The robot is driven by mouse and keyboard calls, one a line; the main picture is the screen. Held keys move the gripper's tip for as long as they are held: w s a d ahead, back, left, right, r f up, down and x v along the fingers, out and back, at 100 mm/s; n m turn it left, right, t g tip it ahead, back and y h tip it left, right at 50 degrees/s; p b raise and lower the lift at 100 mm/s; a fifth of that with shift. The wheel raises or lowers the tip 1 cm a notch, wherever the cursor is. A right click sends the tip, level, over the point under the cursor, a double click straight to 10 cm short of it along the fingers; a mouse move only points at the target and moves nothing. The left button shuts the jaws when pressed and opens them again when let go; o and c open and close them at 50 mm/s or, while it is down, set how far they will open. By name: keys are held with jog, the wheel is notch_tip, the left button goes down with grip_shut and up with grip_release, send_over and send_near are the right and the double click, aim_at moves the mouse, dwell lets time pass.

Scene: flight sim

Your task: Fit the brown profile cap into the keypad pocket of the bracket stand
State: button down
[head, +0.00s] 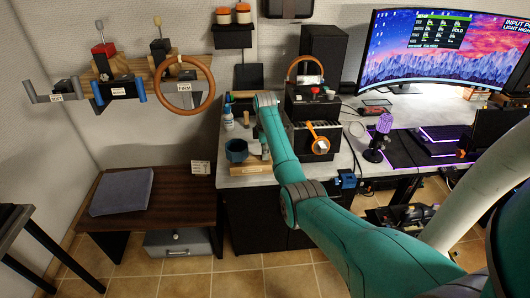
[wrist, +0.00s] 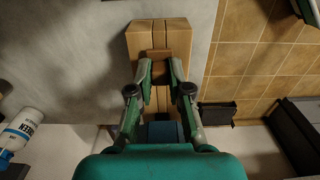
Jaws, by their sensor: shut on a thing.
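In the wrist view my gripper (wrist: 158,70) has its two fingers closed on a small brown piece, the brown profile cap (wrist: 158,54). The cap lies crosswise between the fingertips, over a light wooden block (wrist: 158,30) with a dark groove along its middle. I cannot tell whether the cap touches the block. A labelled wooden block (head: 248,167) shows at the table's front edge in the head view. My arm hides most of the gripper there. I cannot clearly identify the keypad pocket or bracket stand.
A navy cup (head: 237,150) and a white bottle (head: 228,117) stand close by on the grey table (head: 238,182); the bottle also shows at left in the wrist view (wrist: 22,130). A black box with an orange ring (head: 318,140) stands right of my arm. Tiled floor (wrist: 245,50) lies beyond the edge.

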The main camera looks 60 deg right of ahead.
jog(key=shift+f, duration=0.25)
jog(key=c, duration=1)
grip_release()
notch_tip(320, 180, up, 8)
jog(key=shift+f, duration=0.25)
